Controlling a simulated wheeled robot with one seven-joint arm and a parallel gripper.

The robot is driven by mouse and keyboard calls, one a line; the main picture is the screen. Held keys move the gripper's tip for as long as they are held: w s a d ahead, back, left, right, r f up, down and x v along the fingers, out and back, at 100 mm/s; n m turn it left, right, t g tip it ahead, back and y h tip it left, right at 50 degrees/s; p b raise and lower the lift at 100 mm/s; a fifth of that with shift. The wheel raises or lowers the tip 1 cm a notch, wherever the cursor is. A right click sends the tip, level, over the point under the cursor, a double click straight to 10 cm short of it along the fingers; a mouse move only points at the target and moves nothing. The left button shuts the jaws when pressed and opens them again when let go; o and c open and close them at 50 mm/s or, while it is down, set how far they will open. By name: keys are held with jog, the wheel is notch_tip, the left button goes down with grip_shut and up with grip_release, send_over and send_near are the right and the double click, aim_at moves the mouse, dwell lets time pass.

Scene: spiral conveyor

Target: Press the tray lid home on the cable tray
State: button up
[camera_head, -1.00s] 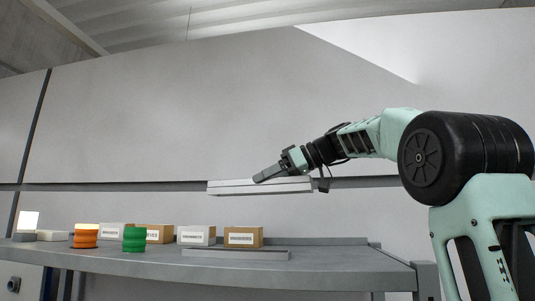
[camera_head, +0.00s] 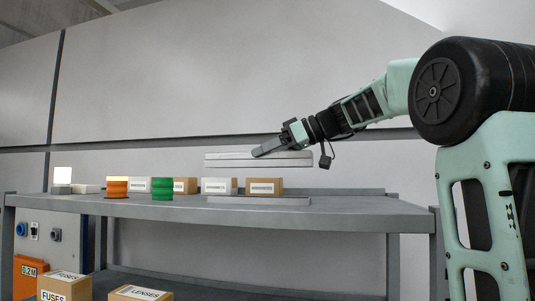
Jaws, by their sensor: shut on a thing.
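The tray lid (camera_head: 226,160) is a long light-grey bar, held roughly level in the air above the bench. My gripper (camera_head: 264,151) is shut on the lid near its middle, with my arm reaching in from the right. The cable tray (camera_head: 268,201) appears as a long low grey strip lying on the bench top below the lid, with a clear gap between them. The inside of the tray and the underside of the lid are hidden at this angle.
Labelled cartons (camera_head: 140,293) stand below. The bench's right end is clear.

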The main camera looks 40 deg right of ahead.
jog(key=b, duration=0.7)
send_over(269, 197)
jog(key=shift+w+d+f, duration=0.1)
jog(key=shift+w+f, duration=0.1)
jog(key=shift+f, duration=1.25)
jog(key=shift+w+d+f, duration=0.1)
jog(key=shift+w+f, duration=0.1)
jog(key=shift+f, duration=1.25)
jog(key=shift+f, duration=0.95)
jog(key=o, duration=0.5)
jog(key=shift+f, duration=0.15)
jog(key=o, duration=0.5)
jog(key=b+v, duration=0.1)
jog(key=v, duration=0.4)
jog(key=b+v, duration=0.1)
jog(key=v, duration=0.5)
jog(key=b+v, duration=0.1)
jog(key=v, duration=0.5)
jog(key=shift+s+r, duration=0.15)
jog(key=shift+r, duration=0.2)
